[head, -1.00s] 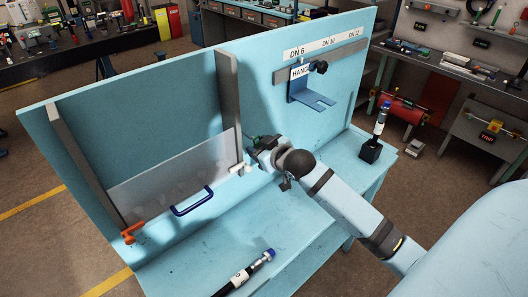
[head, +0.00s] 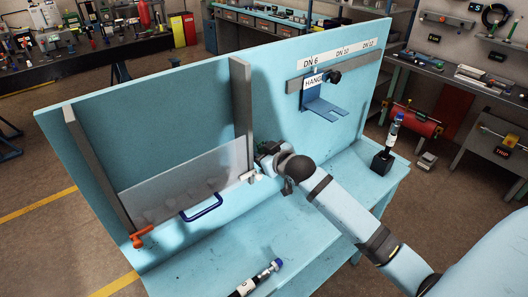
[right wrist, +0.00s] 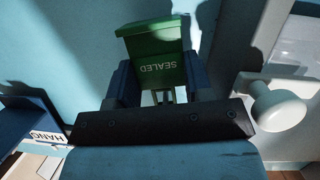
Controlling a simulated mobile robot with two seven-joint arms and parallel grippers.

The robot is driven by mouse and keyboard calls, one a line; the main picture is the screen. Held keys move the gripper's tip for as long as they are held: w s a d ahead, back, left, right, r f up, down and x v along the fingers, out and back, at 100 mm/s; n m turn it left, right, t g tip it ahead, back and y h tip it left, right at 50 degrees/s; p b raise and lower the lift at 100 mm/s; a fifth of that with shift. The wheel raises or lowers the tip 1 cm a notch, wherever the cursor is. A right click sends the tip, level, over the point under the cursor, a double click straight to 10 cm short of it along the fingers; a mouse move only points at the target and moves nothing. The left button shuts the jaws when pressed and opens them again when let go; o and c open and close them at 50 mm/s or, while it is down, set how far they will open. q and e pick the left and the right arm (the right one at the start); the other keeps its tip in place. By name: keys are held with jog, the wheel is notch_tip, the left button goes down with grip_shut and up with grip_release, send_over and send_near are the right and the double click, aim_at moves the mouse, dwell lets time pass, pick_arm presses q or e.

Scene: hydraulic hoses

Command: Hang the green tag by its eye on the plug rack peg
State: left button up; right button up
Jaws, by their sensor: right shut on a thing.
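My right gripper (right wrist: 158,78) is shut on the green tag (right wrist: 154,52), which reads SEALED and appears upside down in the right wrist view. Its eye cannot be made out. In the head view the right gripper (head: 266,158) is close to the blue panel, just right of a grey post, with the green tag (head: 268,147) small and partly hidden. The grey rail (head: 352,60) labelled DN 6, DN 10 and DN 12 is up and right of it. A blue bracket (head: 324,109) with a HANG label (head: 314,83) is below DN 6. Individual pegs are too small to tell. My left gripper is not in view.
A white knob (right wrist: 284,105) stands close to the right gripper. A clear guard (head: 185,178) with a blue handle (head: 202,206) is left of the grey post (head: 241,105). A hose end (head: 258,278) lies on the bench front; another stands in a black holder (head: 382,162).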

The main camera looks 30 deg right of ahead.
dwell(0.3)
jog(key=o, duration=1)
jog(key=b+v, duration=0.2)
jog(key=v, duration=1.2)
jog(key=s+a+f+g+y, duration=0.1)
jog(key=s+a+f, duration=0.4)
jog(key=f, duration=0.4)
jog(key=s+a+f+g+y, duration=0.1)
jog(key=s+a+f, duration=0.4)
jog(key=f, duration=0.5)
jog(key=s+a+f+g+y, duration=0.1)
jog(key=s+a+f, duration=0.4)
jog(key=f, duration=0.5)
jog(key=shift+s+a, duration=0.15)
jog(key=shift+a, duration=0.5)
jog(key=shift+s+a, duration=0.15)
jog(key=shift+a, duration=0.55)
